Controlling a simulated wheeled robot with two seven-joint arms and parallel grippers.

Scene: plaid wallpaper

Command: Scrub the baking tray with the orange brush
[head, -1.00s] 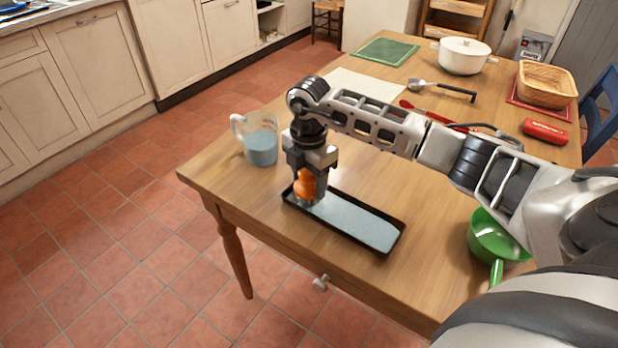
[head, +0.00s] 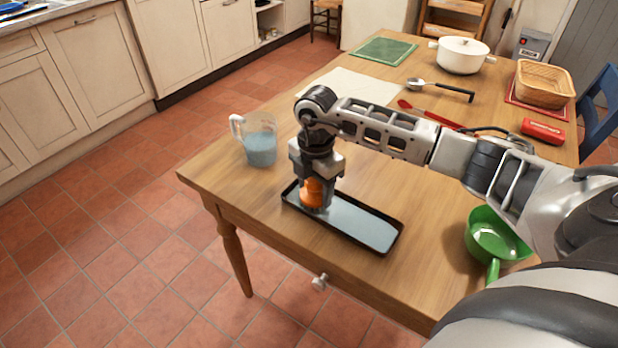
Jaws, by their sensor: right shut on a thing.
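The baking tray (head: 365,226) is a long, shallow black-rimmed tray with a pale blue-grey inside, lying on the wooden table near its front edge. My right gripper (head: 317,188) points down over the tray's left part. It is shut on the orange brush (head: 313,195), whose upper part is partly hidden by the fingers. The brush's lower end is at the tray's inside surface; whether it touches is hard to tell. My left gripper is not in view.
A clear jug of blue liquid (head: 260,147) stands just left behind the tray. A green pan (head: 490,238) is to the right. Red and black-handled utensils, a red case (head: 543,131), a basket (head: 545,84) and a white pot (head: 462,55) lie farther back. The table (head: 270,220) front is clear.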

